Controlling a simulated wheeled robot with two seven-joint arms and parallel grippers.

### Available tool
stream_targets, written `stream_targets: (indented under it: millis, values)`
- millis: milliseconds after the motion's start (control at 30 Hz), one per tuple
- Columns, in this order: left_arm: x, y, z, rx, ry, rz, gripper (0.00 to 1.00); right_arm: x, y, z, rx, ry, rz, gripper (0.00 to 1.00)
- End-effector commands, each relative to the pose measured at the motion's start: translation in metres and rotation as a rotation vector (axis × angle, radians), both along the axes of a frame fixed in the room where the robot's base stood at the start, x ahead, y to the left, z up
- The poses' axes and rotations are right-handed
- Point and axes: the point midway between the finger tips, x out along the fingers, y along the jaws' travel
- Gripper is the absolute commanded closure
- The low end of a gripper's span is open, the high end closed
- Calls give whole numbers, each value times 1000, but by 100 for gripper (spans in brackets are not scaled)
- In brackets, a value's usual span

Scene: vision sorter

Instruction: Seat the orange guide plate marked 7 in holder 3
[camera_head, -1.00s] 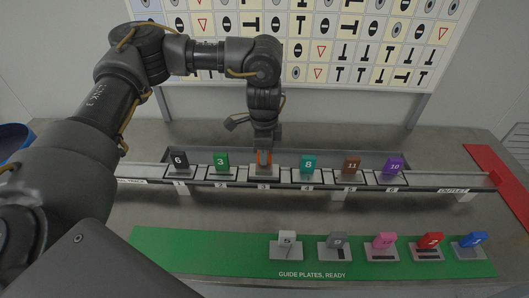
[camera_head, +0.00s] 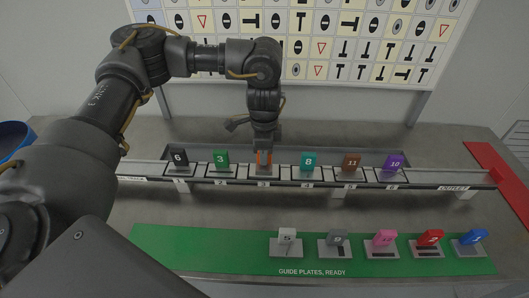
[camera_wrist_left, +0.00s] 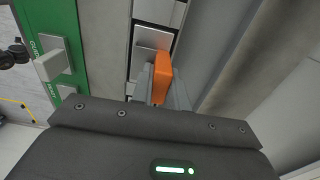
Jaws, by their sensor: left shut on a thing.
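My left gripper (camera_head: 264,152) points down over holder 3 (camera_head: 263,183) on the rail and is shut on the handle of the orange guide plate (camera_head: 264,160). The plate's grey base shows under the handle, at holder 3. It appears low in the holder, but I cannot tell whether it is fully down. The gripper covers much of the handle, and its number is not readable. In the left wrist view the orange handle (camera_wrist_left: 162,77) stands between the fingers above the rail. My right gripper is not in view.
The green plate 3 (camera_head: 221,160) and teal plate 8 (camera_head: 308,161) stand in the holders on either side. Black, brown and purple plates fill other holders. Several plates lie on the green mat (camera_head: 190,250) in front. A marked chart (camera_head: 350,40) stands behind.

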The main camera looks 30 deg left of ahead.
Motion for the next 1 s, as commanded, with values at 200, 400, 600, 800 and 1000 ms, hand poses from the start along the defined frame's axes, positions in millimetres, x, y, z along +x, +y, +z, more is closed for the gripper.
stream_targets:
  millis: [200, 400, 600, 800, 1000]
  values:
    - [0, 0, 0, 0, -1, 0, 100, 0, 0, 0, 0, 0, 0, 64]
    - [0, 0, -1, 0, 0, 0, 100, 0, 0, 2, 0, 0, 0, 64]
    - [0, 0, -3, 0, -1, 1, 100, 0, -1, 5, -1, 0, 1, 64]
    - [0, 0, -4, 0, -1, 0, 81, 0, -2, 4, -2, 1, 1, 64]
    - [0, 0, -4, 0, -1, 0, 58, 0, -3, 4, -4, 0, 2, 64]
